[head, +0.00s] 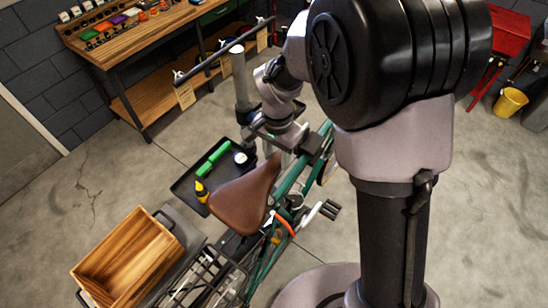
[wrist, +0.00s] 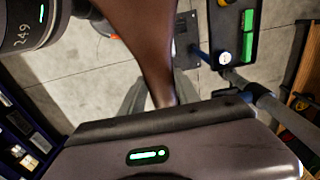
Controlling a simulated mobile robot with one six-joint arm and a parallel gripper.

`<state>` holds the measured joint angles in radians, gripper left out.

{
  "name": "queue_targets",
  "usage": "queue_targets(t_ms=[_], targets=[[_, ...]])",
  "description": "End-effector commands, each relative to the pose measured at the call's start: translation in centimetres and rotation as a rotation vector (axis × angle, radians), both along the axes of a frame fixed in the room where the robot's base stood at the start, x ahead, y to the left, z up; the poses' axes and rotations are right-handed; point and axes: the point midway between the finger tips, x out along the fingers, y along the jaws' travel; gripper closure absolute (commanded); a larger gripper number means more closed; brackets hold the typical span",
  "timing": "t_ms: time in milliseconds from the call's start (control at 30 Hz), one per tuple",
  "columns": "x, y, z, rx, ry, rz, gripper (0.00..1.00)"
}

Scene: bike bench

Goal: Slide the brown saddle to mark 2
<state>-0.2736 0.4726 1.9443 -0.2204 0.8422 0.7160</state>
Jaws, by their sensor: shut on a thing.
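The brown saddle (head: 243,200) sits on the teal bike in the middle of the head view, its narrow nose pointing up and to the right. In the wrist view the saddle (wrist: 145,40) comes down from the top, and its nose ends between my two grey fingers. My gripper (wrist: 160,97) is shut on that nose; it also shows in the head view (head: 276,152) at the nose end. The seat post and its marks are hidden, so I cannot read the saddle's height or mark.
A black tray (head: 186,184) with green grips and a yellow bottle (head: 202,191) lies left of the bike. A wooden crate (head: 128,258) stands at lower left. The workbench (head: 125,45) is at the back left, and a yellow bucket (head: 510,102) at far right.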

Motion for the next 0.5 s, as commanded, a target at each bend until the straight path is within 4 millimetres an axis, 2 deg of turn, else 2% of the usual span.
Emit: queue_targets(t_ms=[33,67,333,367,433,500], targets=[[0.13,-0.16,-1.46,0.000,0.001,0.000,1.00],[0.20,-0.22,-1.59,0.000,0.001,0.000,1.00],[0.26,-0.22,-1.10,0.000,0.001,0.001,1.00],[0.26,-0.22,-1.09,0.000,0.001,0.001,0.56],[0.26,-0.22,-1.09,0.000,0.001,0.001,0.42],[0.26,-0.22,-1.09,0.000,0.001,0.001,0.40]])
